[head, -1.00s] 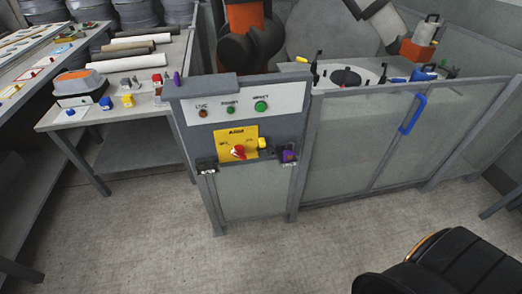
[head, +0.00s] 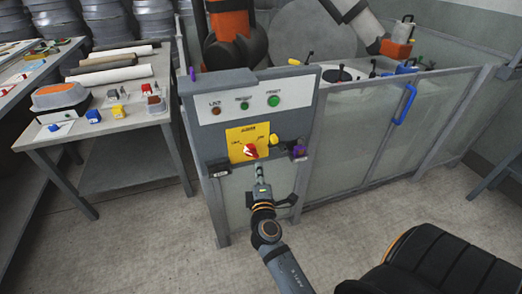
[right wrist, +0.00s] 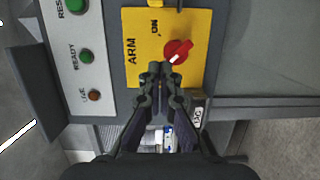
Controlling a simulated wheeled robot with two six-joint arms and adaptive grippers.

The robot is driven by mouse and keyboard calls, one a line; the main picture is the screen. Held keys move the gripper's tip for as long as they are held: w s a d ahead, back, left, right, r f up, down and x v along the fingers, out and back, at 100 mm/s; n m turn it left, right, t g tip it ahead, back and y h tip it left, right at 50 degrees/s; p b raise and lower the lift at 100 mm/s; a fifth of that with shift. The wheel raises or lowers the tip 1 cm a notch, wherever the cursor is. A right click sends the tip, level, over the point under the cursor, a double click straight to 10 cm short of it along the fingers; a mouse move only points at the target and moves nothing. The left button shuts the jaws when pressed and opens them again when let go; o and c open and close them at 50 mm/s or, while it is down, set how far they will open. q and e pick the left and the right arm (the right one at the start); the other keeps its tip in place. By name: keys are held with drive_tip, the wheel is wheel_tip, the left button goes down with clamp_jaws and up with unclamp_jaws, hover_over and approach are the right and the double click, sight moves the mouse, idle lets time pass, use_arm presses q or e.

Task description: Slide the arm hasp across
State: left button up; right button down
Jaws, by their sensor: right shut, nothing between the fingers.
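The panel carries a yellow ARM plate (head: 235,136) with a red rotary switch (head: 251,151); the plate (right wrist: 202,20) and switch (right wrist: 178,52) also show in the right wrist view. A small yellow knob (head: 274,140) sits at the plate's right edge and looks like part of the arm hasp; I cannot make out its bar clearly. My right gripper (head: 259,168) is shut and empty, in front of the panel just below the red switch. In the right wrist view its fingertips (right wrist: 161,68) overlap the plate's edge beside the switch; contact is unclear. My left gripper is not in view.
A purple padlock-like piece (head: 299,152) hangs right of the plate. A dark tag holder (head: 219,168) is at its lower left. Indicator lamps (head: 274,100) sit above. A blue handle (head: 405,103) is on the fence to the right. A black chair (head: 440,262) stands at front right.

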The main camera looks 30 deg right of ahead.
drive_tip(key=x, duration=0.3)
drive_tip(key=p+x, duration=0.1)
drive_tip(key=x, duration=0.2)
drive_tip(key=r+p+x, duration=0.1)
drive_tip(key=x, duration=0.3)
drive_tip(key=shift+s+d+r, duration=0.1)
drive_tip(key=shift+d, duration=0.05)
drive_tip(key=d, duration=0.1)
drive_tip(key=d+p, duration=0.1)
drive_tip(key=d, duration=0.1)
drive_tip(key=shift+s+d+p, duration=0.2)
drive_tip(key=shift+s+p, duration=0.1)
drive_tip(key=shift+s+d, duration=0.15)
drive_tip(key=shift+d, duration=0.2)
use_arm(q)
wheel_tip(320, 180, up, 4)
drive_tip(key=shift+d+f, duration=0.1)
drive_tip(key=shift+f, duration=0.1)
use_arm(e)
drive_tip(key=shift+f, duration=0.2)
